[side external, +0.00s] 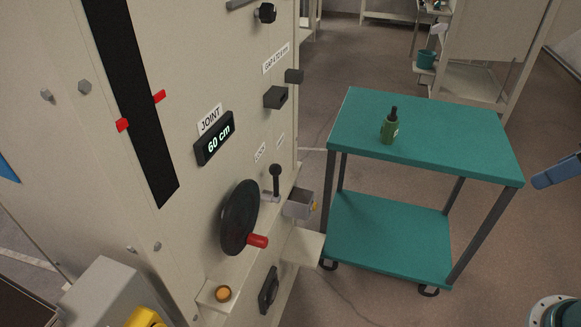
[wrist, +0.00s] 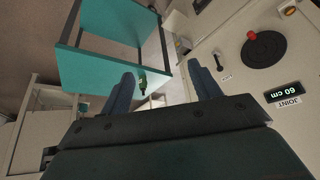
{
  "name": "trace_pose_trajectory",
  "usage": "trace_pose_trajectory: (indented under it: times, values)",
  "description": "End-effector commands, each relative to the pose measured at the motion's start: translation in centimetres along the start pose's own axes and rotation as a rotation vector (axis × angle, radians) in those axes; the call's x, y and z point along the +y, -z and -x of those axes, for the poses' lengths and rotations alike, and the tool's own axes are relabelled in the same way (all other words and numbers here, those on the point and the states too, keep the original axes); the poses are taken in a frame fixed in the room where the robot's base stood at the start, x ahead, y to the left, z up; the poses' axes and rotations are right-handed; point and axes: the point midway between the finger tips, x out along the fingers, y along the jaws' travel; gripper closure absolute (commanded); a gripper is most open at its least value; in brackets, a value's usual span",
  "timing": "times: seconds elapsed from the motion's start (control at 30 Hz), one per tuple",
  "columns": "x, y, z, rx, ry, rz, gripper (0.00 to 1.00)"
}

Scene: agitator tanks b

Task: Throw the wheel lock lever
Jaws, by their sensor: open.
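The wheel lock lever (side external: 276,182) is a short dark stem with a round black knob, standing upright beside the handwheel on the cream panel. It also shows in the wrist view as a small black knob and stem (wrist: 218,63), just right of the right finger. The black handwheel (side external: 239,218) has a red handle (side external: 257,241); in the wrist view the wheel (wrist: 264,50) is at upper right. My gripper (wrist: 165,82) is open and empty, its two blue-grey fingers apart. In the side view only a blue part of it shows at the right edge, well away from the lever.
A teal cart (side external: 432,131) with a green bottle (side external: 389,128) stands right of the panel. A display (side external: 214,138) reads 60 cm. A grey box (side external: 299,204) and a ledge (side external: 303,246) jut out near the lever. Open floor lies between panel and cart.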

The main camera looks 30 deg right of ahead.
Motion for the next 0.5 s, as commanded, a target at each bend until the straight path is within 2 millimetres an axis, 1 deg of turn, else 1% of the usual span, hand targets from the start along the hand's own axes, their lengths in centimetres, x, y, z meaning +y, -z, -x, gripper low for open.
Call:
trace_pose_trajectory:
  times: [0.03, 0.07, 0.1, 0.23, 0.27, 0.3, 0.37, 0.5]
  values:
    - [0.0, 0.0, 0.0, 0.0, 0.0, 0.0, 0.38]
    - [0.0, 0.0, 0.0, 0.0, 0.0, 0.0, 0.41]
    - [0.0, 0.0, 0.0, 0.0, 0.0, 0.0, 0.49]
    - [-0.1, 0.3, -0.1, 0.0, 0.001, 0.007, 0.75]
    - [-0.1, 0.5, -0.1, 0.0, 0.002, 0.011, 0.81]
    - [-0.2, 0.8, -0.1, 0.0, 0.003, 0.017, 0.89]
    - [-0.3, 1.4, -0.3, 0.0, 0.004, 0.028, 1.0]
    - [-0.8, 3.5, -0.8, 0.001, 0.01, 0.071, 1.0]
